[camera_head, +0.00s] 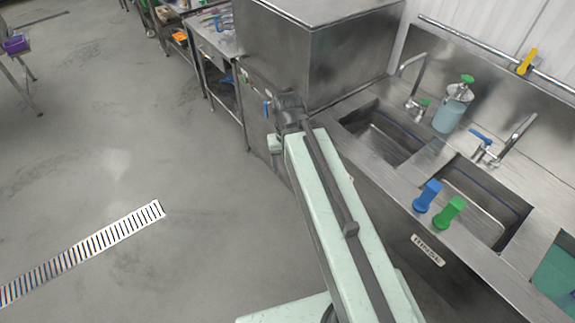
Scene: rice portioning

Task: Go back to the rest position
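My pale green arm (330,190) with a dark bar along it reaches from the bottom of the view up to the middle. At its far end is a dark joint (290,108), beside the corner of a large steel box-shaped unit. A small pale part of my arm (275,144) shows just below that joint. I cannot make out gripper fingers there, and I cannot tell whether they hold anything. The arm passes in front of the sink counter's left edge; I cannot tell whether it touches.
The steel sink counter (408,207) runs along the right, with two basins, taps, a spray bottle (452,108), a blue handle (428,195) and a green handle (449,213). The steel unit (315,50) stands behind. Open floor (130,130) with a drain grate (80,255) lies left.

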